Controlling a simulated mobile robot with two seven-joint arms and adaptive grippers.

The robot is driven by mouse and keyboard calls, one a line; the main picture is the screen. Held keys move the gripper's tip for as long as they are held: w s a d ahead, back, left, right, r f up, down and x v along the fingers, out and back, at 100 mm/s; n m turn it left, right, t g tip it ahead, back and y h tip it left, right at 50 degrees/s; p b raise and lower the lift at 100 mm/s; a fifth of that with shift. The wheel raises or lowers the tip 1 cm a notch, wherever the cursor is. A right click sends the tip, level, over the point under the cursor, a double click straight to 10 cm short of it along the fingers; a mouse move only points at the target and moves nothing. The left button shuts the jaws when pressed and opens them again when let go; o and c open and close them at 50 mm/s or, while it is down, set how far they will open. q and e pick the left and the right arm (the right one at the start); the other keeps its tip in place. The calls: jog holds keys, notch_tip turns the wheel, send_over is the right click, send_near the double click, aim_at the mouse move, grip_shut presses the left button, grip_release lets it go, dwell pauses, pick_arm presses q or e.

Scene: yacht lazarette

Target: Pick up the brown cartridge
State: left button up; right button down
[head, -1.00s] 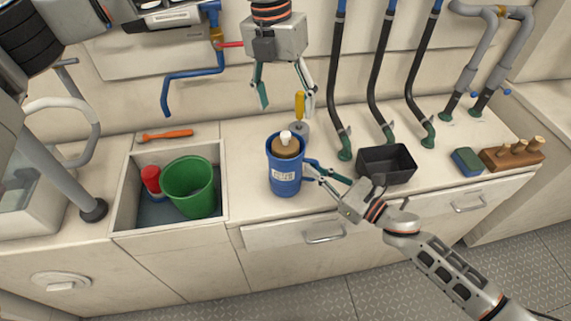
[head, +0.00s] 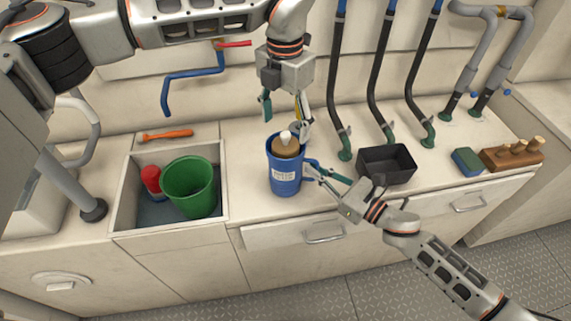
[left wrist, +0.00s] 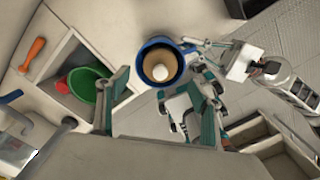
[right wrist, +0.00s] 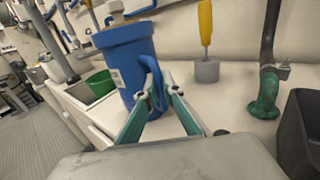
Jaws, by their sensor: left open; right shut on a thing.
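The brown cartridge (head: 286,150) with a pale knob on top sits inside the blue housing (head: 285,183); only its top shows above the rim. In the left wrist view the cartridge (left wrist: 160,66) shows within the blue ring. My left gripper (head: 286,128) is open and empty, just above the cartridge and at the housing's back side. My right gripper (head: 312,170) is shut on the housing's blue handle (right wrist: 153,80) at its right side. The housing stands upright on the counter.
A sink-like bin holds a green bucket (head: 188,187) and a red-capped bottle (head: 151,180). A yellow-handled tool (right wrist: 205,25) stands behind the housing. A black tray (head: 387,164), hoses (head: 380,75) and a sponge (head: 467,161) lie to the right. The counter's front middle is clear.

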aim_at(286, 133)
pick_arm(q)
notch_tip(286, 133, down, 4)
jog(key=shift+w+f, duration=0.1)
jog(key=shift+c, duration=0.3)
grip_shut()
